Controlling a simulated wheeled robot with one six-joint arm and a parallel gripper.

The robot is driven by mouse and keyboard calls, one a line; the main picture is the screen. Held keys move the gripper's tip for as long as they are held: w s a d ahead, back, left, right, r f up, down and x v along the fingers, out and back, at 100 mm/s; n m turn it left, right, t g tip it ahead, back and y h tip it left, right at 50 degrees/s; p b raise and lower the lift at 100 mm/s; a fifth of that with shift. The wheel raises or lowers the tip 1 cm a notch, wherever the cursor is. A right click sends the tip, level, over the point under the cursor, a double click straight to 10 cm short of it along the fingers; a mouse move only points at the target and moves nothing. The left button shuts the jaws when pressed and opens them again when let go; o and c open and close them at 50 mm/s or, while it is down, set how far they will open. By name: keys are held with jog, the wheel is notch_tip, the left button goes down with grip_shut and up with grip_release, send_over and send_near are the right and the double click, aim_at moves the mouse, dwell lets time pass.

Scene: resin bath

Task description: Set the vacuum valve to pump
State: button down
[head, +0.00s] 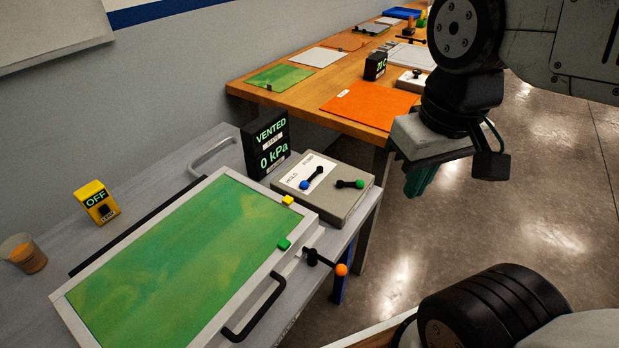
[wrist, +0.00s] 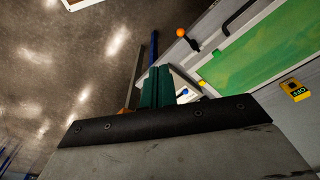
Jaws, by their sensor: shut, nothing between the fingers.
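The valve box (head: 347,207) is a beige block at the right end of the grey bench. On its top a lever with a blue knob (head: 305,185) lies by a white label with "HOLD" at its near left and another word at its far end; the blue knob is on the HOLD side. A second lever with a green knob (head: 359,184) is on the box's right. The gauge (head: 265,147) reads "VENTED" and "0 kPa". My gripper (head: 417,182) is shut and empty, above the floor to the right of the box. Its teal fingers (wrist: 158,88) show together in the wrist view.
A framed green panel (head: 190,262) with a black handle (head: 254,310) and an orange-knobbed lever (head: 341,269) fills the bench front. A yellow box reading "OFF" (head: 97,203) and a cup (head: 24,254) stand left. A wooden table (head: 305,84) is behind.

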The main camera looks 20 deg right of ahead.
jog(key=c, duration=1.8)
grip_release()
jog(key=o, duration=0.3)
jog(key=shift+w+f, duration=0.1)
jog(key=shift+f, duration=0.1)
jog(key=m+y, duration=0.1)
jog(key=m, duration=1)
send_near(310, 178)
jog(key=f, duration=0.7)
jog(key=shift+w+a+f, duration=0.3)
jog(key=shift+w+f, duration=0.05)
